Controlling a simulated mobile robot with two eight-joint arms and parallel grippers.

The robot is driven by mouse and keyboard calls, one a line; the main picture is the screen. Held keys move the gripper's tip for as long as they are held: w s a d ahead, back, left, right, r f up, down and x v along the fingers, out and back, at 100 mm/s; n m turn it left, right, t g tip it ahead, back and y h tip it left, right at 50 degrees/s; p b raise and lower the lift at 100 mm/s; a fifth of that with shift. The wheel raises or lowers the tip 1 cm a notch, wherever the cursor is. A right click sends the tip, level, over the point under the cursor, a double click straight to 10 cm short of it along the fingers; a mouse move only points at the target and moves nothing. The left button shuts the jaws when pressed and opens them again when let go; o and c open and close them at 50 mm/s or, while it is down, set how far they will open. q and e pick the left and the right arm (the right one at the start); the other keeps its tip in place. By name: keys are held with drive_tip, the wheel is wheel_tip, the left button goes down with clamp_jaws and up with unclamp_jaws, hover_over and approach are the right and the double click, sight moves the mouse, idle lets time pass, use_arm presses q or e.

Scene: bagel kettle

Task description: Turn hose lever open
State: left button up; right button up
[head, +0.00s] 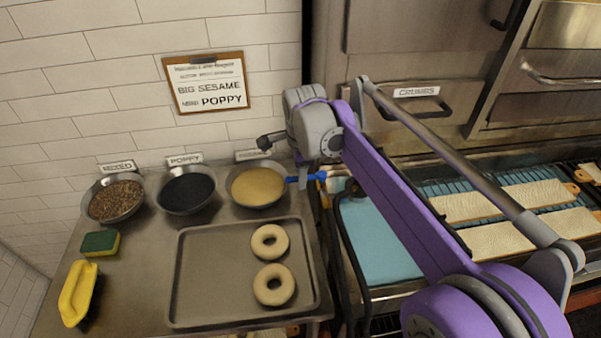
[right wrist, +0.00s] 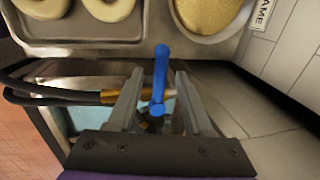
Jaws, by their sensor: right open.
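The blue hose lever (right wrist: 161,72) is a slim handle with a rounded tip, on a brass fitting (right wrist: 112,97) at the end of a black hose (right wrist: 50,95). In the head view the lever (head: 300,179) shows as a small blue bar beside the counter's right edge. My right gripper (right wrist: 159,74) is open, with one finger on each side of the lever. The lever's base is between the fingers and its tip reaches beyond them; I cannot tell if either finger touches it. In the head view the right gripper (head: 318,166) points down at the lever, its fingers mostly hidden. My left gripper is out of view.
Bowls of seeds (head: 257,187) stand by the wall, close to the lever. A tray (head: 200,300) with two bagels (head: 270,242) lies in front. A sponge (head: 100,243) and a yellow-handled brush (head: 78,292) are at left. Bagel boards (head: 500,201) lie at right.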

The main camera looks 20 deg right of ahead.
clamp_jaws()
idle(0.3)
idle(1.2)
